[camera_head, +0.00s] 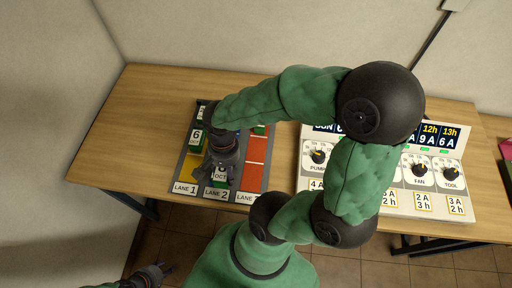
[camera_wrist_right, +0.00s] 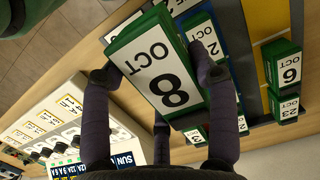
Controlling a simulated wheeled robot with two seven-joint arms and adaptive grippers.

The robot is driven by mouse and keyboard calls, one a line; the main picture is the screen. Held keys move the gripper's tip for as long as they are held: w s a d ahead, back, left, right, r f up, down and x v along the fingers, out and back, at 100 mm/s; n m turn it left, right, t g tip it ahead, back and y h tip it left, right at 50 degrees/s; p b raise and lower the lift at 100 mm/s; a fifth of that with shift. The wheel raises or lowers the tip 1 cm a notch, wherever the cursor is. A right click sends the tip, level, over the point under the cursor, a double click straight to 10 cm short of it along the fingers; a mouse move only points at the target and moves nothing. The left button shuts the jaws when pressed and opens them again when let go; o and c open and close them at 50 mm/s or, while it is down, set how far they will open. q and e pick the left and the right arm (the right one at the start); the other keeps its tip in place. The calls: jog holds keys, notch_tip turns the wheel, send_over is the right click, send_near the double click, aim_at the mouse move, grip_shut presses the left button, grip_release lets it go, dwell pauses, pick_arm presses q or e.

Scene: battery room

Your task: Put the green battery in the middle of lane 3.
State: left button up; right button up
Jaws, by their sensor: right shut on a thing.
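A green battery (camera_wrist_right: 163,65) with a white "OCT 8" label is between the fingers of my right gripper (camera_wrist_right: 160,78), which is shut on it. In the head view my right gripper (camera_head: 224,153) is over the lane board (camera_head: 179,177), and the held battery (camera_head: 221,173) shows near the front of lane 2. I cannot tell whether it touches the board. Lane 3 (camera_head: 254,160) is the red right-hand lane; its middle looks bare, and a green battery (camera_head: 259,130) stands at its far end. My left gripper (camera_head: 160,271) is low at the left, off the table; its opening is unclear.
Another green battery marked 6 (camera_head: 196,138) stands in lane 1 at the left. A white control panel (camera_head: 395,205) with dials is right of the board, partly hidden by my right arm. The table (camera_head: 135,120) is free left of the board.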

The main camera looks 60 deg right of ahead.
jog(key=s+d+p, duration=0.2)
jog(key=s+d, duration=0.4)
jog(key=s, duration=0.1)
jog(key=b, duration=0.3)
send_over(259, 150)
jog(key=f, duration=0.5)
jog(key=a+f, duration=0.1)
jog(key=f, duration=0.2)
jog(key=shift+s+f, duration=0.1)
jog(key=shift+s, duration=0.1)
jog(key=shift+w+d+f, duration=0.25)
jog(key=shift+d+f, duration=0.4)
jog(key=shift+f, duration=0.05)
jog(key=shift+f+b, duration=0.45)
jog(key=shift+f, duration=1)
jog(key=shift+f, duration=0.1)
jog(key=o, duration=1.7)
jog(key=shift+a, duration=0.1)
